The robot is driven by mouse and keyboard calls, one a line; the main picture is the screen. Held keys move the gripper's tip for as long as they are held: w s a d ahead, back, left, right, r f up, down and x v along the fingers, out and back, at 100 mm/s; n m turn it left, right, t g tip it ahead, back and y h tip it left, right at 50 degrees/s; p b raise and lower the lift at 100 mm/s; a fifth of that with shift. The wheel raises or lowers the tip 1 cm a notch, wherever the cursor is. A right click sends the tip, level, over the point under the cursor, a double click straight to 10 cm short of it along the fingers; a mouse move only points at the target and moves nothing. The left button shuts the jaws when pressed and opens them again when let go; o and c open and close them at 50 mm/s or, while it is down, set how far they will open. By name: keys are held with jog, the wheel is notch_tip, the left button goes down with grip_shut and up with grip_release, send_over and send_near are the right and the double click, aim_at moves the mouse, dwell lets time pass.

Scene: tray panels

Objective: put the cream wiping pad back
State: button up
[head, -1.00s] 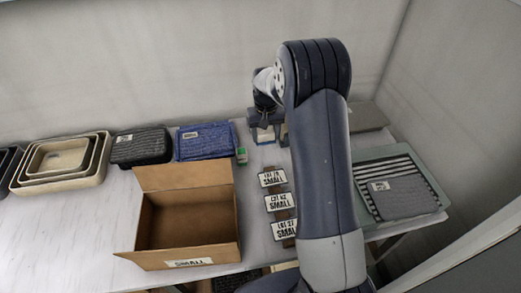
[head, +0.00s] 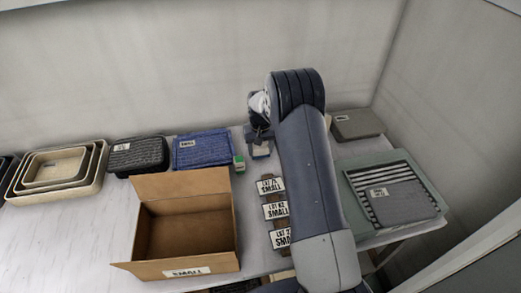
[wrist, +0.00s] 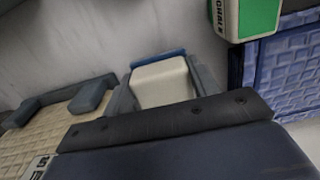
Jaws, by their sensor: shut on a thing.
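My gripper (head: 261,146) hangs over the back of the table, to the right of the green and white box. It is shut on the cream wiping pad (head: 261,152). In the wrist view the pad (wrist: 163,82) is a small cream block with a blue edge strip, between the two grey fingers of my gripper (wrist: 164,85). I cannot tell whether the pad touches the table.
A green and white box (head: 239,163) stands near the pad, with a blue woven basket (head: 203,149) beyond it. An open carton (head: 185,265) and several lot plates (head: 276,211) are nearer me. A green tray (head: 433,186) holds a grey panel at right.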

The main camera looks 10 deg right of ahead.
jog(key=shift+f, duration=0.9)
jog(key=o, duration=1)
jog(key=shift+c, duration=0.2)
jog(key=shift+r, duration=0.15)
notch_tip(320, 180, up, 12)
jog(key=shift+r+b, duration=0.1)
jog(key=shift+b, duration=0.7)
